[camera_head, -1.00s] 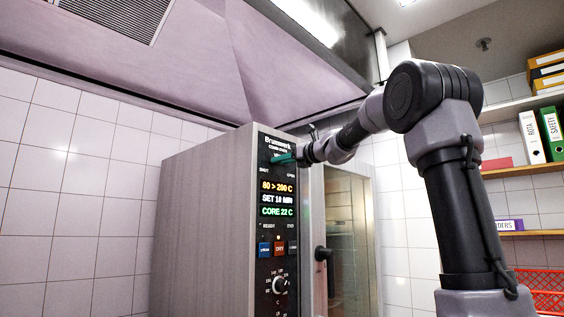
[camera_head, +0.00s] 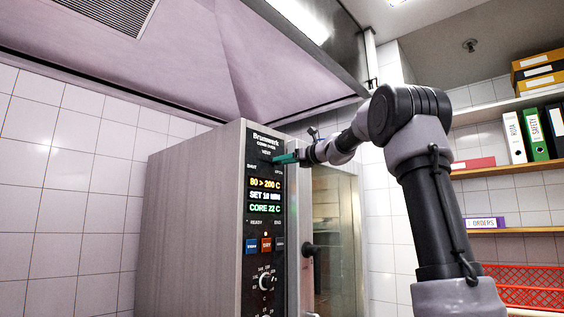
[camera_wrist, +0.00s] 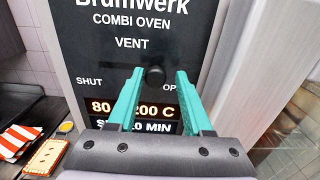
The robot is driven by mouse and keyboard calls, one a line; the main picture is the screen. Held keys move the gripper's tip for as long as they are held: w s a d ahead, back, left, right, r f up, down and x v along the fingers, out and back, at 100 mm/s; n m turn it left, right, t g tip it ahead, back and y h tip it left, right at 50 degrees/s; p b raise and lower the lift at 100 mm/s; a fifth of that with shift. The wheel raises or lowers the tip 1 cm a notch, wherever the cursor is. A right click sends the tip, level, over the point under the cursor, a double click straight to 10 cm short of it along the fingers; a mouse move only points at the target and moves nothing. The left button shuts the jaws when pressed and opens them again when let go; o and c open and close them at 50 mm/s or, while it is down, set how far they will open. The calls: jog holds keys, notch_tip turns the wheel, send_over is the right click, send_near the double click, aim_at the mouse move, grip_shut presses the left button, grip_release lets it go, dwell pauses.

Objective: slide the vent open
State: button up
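The vent knob (camera_wrist: 155,76), small, round and black, stands on the oven's dark panel below the word VENT in the wrist view. It sits right of midway between the SHUT and OPEN labels, close to OPEN. My gripper (camera_wrist: 159,74) is open, its teal fingers pointing at the panel. The knob shows between the fingertips, with gaps visible on both sides; I cannot tell whether either finger touches it. In the head view my gripper (camera_head: 277,160) is at the top of the panel, and its fingers hide the knob.
The combi oven (camera_head: 195,225) has displays, buttons and a dial (camera_head: 266,281) below the vent. Its glass door with a black handle (camera_head: 309,250) is at the right. A hood (camera_head: 180,60) hangs above. Shelves with binders (camera_head: 537,135) and a red crate (camera_head: 525,287) stand at the right.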

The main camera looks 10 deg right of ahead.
jog(key=shift+o, duration=0.2)
jog(key=v, duration=1)
jog(key=shift+s+d, duration=0.25)
jog(key=shift+s, duration=0.05)
jog(key=shift+a+f, duration=0.1)
jog(key=s+a+f+n+g+h, duration=0.2)
jog(key=s+a+f+n, duration=0.2)
jog(key=s+f+n, duration=0.3)
jog(key=s+a+f+n+g+h, duration=0.2)
jog(key=s+a+f+n+g, duration=0.15)
jog(key=s+f, duration=0.45)
jog(key=s+d+f+n+g+h, duration=0.2)
jog(key=s+d+f+n+h, duration=0.1)
jog(key=s+f+n, duration=1.1)
jog(key=s+f+h, duration=0.1)
jog(key=s+f, duration=0.2)
jog(key=f, duration=0.1)
jog(key=shift+s+f+h, duration=0.3)
jog(key=shift+f, duration=0.1)
